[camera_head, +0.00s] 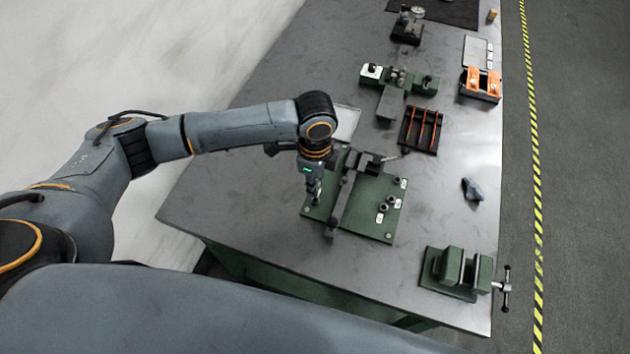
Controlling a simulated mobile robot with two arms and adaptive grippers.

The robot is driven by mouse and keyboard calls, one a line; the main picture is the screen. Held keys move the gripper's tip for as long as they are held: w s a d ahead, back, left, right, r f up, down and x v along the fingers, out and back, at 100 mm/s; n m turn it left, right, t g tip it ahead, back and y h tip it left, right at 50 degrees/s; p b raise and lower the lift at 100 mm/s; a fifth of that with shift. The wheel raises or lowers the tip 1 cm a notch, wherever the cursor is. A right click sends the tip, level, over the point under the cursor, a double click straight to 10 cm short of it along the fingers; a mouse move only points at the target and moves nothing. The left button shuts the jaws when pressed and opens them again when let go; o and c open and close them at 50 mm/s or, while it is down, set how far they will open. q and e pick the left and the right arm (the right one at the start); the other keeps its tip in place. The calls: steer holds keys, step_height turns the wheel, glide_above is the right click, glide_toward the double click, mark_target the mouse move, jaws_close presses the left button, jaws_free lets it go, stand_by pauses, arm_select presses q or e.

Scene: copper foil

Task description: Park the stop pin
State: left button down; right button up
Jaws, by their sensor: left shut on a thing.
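A green fixture plate (375,231) lies on the bench and carries a dark bar (347,192), a dark clamp-like block (364,161) and small dark round posts (383,208) beside white labels. My left gripper (314,200) points down at the plate's left side, left of the bar. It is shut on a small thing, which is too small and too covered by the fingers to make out. I cannot tell for sure which part is the stop pin. My right gripper is not in view.
A green vise (453,267) stands at the bench's near right corner. The bench's left part (235,185) is clear.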

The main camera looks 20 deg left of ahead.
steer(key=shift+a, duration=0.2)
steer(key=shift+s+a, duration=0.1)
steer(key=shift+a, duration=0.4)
arm_select(q)
steer(key=shift+f, duration=0.55)
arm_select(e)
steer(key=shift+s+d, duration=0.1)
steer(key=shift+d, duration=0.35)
arm_select(q)
steer(key=shift+p, duration=0.6)
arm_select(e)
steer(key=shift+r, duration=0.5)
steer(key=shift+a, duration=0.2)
arm_select(q)
steer(key=shift+f+b, duration=0.65)
steer(key=shift+f, duration=0.8)
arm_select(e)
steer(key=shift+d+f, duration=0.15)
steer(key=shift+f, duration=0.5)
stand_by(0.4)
